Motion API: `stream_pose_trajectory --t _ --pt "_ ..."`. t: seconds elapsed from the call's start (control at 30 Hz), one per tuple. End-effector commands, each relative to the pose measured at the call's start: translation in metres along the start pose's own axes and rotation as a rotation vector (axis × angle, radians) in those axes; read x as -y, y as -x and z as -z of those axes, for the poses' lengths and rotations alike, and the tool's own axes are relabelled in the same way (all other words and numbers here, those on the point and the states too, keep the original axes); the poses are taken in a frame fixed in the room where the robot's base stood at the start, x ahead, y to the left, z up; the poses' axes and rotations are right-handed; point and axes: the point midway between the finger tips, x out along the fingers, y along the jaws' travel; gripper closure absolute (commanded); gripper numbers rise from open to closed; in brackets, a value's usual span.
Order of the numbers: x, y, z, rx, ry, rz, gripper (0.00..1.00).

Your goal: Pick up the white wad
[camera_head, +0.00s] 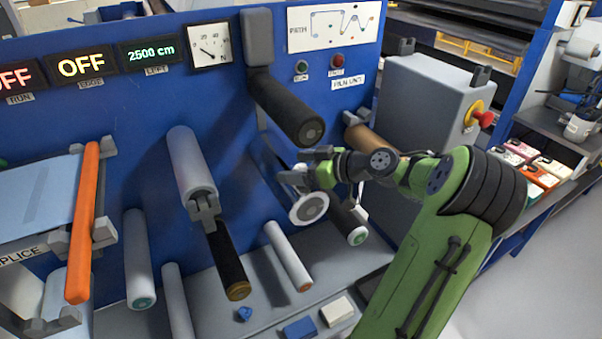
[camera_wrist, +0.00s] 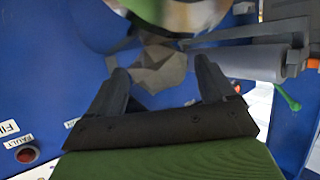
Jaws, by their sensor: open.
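A pale grey-white crumpled lump (camera_wrist: 158,68), which looks like the white wad, shows in the wrist view between and just beyond the fingertips of my gripper (camera_wrist: 162,80). The fingers are open on either side of it; I cannot tell whether either touches it. In the head view my gripper (camera_head: 301,168) reaches left in front of the blue panel, just above a white round roller end (camera_head: 309,207).
A black roller (camera_head: 288,108) juts out above my gripper, and a brown roller (camera_head: 368,140) sits close to its right. A dark roller (camera_head: 350,222) is below. The lower ledge holds a white block (camera_head: 337,310), a blue block (camera_head: 300,328) and a small blue lump (camera_head: 244,314).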

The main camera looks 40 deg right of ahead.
Motion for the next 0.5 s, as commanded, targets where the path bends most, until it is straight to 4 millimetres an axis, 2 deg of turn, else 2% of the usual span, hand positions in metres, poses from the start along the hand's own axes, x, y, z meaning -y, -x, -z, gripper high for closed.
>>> stream_pose_trajectory --t 0.1,0.27,0.37,0.5 --pt "0.0002 -0.0106 -0.0002 0.001 0.001 0.0 0.17" --pt "-0.0003 -0.0105 -0.0004 0.002 0.0 -0.002 0.17" --pt "-0.0002 -0.0104 -0.0003 0.002 0.0 -0.001 0.29" --pt "-0.0001 -0.0103 -0.0003 0.001 0.0 -0.001 0.51"
